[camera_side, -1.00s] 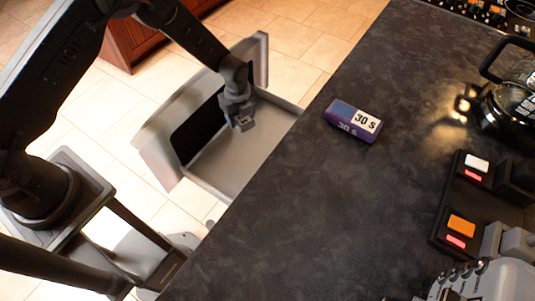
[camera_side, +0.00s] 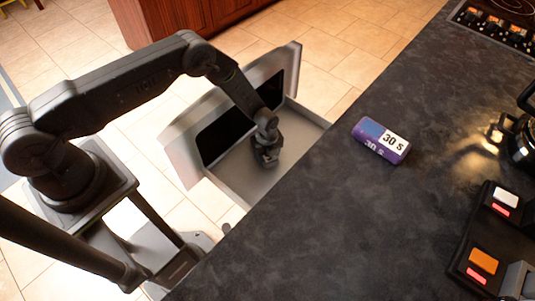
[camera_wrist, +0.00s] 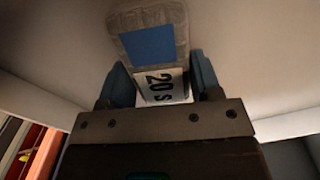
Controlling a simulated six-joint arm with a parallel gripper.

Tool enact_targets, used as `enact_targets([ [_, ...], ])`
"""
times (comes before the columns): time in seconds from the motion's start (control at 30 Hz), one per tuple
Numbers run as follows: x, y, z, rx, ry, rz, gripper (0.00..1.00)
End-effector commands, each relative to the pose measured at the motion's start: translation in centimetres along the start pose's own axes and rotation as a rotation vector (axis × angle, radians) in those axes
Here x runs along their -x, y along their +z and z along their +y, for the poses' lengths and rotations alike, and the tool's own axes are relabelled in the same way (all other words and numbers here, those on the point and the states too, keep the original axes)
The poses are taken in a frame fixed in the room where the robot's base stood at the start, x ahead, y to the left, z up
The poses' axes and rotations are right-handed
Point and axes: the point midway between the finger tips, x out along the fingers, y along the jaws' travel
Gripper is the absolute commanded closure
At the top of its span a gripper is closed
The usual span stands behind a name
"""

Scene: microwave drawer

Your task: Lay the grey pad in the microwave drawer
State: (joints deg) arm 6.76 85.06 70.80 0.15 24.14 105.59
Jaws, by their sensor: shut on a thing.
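The grey pad (camera_wrist: 151,15) has a blue patch and a white "20 s" label, seen in the wrist view. My gripper (camera_wrist: 163,85) is shut on the pad, with one blue finger on each side of its labelled end. In the side view my gripper (camera_side: 266,158) is low inside the open microwave drawer (camera_side: 225,178). The pad is too small and dark there to make out clearly. Pale drawer surfaces surround the pad in the wrist view. I cannot tell whether the pad touches the drawer floor.
A purple "30 s" block (camera_side: 381,139) lies on the dark countertop (camera_side: 330,225), right of the drawer. The drawer's tall front panel (camera_side: 180,150) stands at its left. A black tray (camera_side: 478,262) with coloured pieces and a glass pot (camera_side: 525,140) are at the right.

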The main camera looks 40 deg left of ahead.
Motion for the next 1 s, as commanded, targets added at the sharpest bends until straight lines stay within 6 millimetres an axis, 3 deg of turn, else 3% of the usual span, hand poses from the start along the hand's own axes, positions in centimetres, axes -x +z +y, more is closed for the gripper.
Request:
enact_targets([
  [0.47,-1.03,0.02,-0.05,0.0,-0.001,-0.001,0.67],
  [0.5,-0.97,0.02,-0.07,0.0,-0.002,-0.001,0.38],
  [0.7,-0.96,0.01,-0.04,0.0,-0.001,0.0,0.19],
  [1.0,-0.8,0.02,-0.04,0.0,-0.001,0.0,0.16],
])
